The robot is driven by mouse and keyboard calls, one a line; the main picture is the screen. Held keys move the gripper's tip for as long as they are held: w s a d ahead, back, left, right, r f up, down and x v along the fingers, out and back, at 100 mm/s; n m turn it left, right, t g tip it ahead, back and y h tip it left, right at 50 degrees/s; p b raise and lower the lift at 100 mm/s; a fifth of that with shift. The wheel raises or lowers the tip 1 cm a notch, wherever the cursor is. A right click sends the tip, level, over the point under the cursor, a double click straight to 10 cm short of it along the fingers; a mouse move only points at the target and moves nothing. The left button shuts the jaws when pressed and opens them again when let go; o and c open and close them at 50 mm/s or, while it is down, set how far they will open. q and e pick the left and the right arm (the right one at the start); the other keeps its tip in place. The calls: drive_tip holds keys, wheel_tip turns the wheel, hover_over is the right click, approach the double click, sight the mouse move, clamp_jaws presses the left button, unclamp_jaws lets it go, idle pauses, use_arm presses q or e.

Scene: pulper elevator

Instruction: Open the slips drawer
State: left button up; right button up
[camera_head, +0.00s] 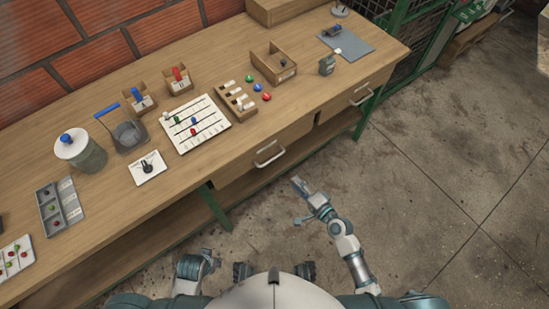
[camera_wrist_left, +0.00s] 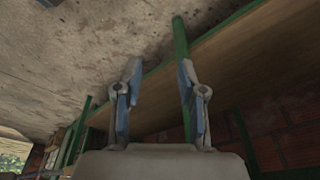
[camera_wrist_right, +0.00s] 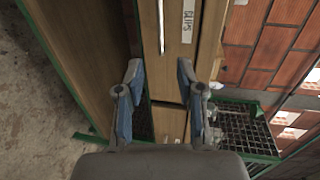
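Two drawers sit under the bench top, and both look shut. The nearer, left drawer (camera_head: 262,160) has a pale bar handle (camera_head: 269,153). In the right wrist view a drawer front (camera_wrist_right: 178,65) carries a white label (camera_wrist_right: 188,20) reading "SLIPS", partly cut off, with a handle (camera_wrist_right: 161,25) beside it. My right gripper (camera_head: 300,204) is open and empty, in front of the bench and apart from the left drawer's handle. It also shows open in the right wrist view (camera_wrist_right: 158,80). My left gripper (camera_wrist_left: 158,80) is open and empty, low near the bench's front.
The right drawer (camera_head: 350,103) has its own handle (camera_head: 360,96). The bench top (camera_head: 300,105) holds boxes, a bead board (camera_head: 196,123), a jar (camera_head: 80,152) and a grey tray (camera_head: 61,206). A lower shelf and green legs lie below.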

sight(274, 158)
drive_tip(key=b+x, duration=0.2)
drive_tip(key=x, duration=1.3)
drive_tip(key=shift+w+f, duration=0.15)
drive_tip(key=shift+w, duration=0.15)
drive_tip(key=shift+a, duration=0.5)
drive_tip(key=shift+d, duration=0.15)
drive_tip(key=shift+c, duration=0.5)
drive_tip(key=shift+d, duration=0.2)
drive_tip(key=c, duration=0.4)
use_arm(q)
drive_tip(key=w+r+t, duration=0.1)
drive_tip(key=w+d+r+t, duration=0.1)
drive_tip(key=w+d+r, duration=0.1)
drive_tip(key=w, duration=0.1)
drive_tip(key=shift+r+t+h, duration=0.25)
drive_tip(key=shift+t+h, duration=0.05)
drive_tip(key=shift+t, duration=0.1)
use_arm(e)
drive_tip(key=shift+d, duration=0.25)
clamp_jaws()
